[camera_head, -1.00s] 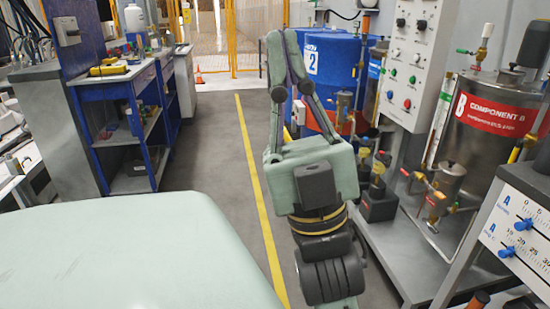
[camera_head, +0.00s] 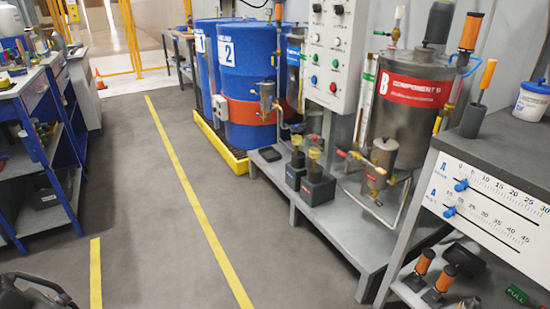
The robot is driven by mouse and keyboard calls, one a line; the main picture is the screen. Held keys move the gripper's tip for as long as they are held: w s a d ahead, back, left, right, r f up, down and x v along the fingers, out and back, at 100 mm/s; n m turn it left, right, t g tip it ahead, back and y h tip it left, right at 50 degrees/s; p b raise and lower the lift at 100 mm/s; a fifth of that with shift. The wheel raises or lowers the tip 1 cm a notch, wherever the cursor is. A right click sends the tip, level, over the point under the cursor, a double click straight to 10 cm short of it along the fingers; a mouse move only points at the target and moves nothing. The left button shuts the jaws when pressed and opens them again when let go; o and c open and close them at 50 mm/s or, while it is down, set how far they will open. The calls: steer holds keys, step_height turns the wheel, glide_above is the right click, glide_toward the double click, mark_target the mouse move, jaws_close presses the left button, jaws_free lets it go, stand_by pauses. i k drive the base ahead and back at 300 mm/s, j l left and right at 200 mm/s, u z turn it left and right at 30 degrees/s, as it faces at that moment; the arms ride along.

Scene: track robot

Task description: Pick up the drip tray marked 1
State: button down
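I cannot make out a drip tray with a readable 1 on it. A small dark flat tray-like piece (camera_head: 270,154) lies at the left end of the grey metal bench; no mark on it is readable. The label 1 that I can see is on the rear blue drum (camera_head: 203,65). The front blue drum (camera_head: 246,75) carries a 2.
The drums stand on a yellow spill pallet (camera_head: 217,144). The grey bench (camera_head: 345,232) carries the steel Component B tank (camera_head: 413,100). A grey cabinet with A sliders (camera_head: 490,195) is at right, blue shelving (camera_head: 40,150) at left. The floor between is clear.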

mark_target(269, 154)
steer(key=i+j+z, duration=0.1)
steer(key=i+j, duration=0.3)
steer(key=i+j+z, duration=0.15)
steer(key=i+j, duration=0.35)
steer(key=i+j+z, duration=0.1)
steer(key=i+j, duration=0.4)
steer(key=i+j+z, duration=0.15)
steer(key=i+j, duration=0.4)
steer(key=i+j+z, duration=0.1)
steer(key=i+j, duration=0.3)
steer(key=j, duration=0.2)
steer(key=i+j+z, duration=0.1)
steer(key=i+j, duration=0.3)
steer(key=i+j+z, duration=0.1)
steer(key=i+j, duration=0.25)
steer(key=j, duration=0.2)
steer(key=i+l, duration=0.55)
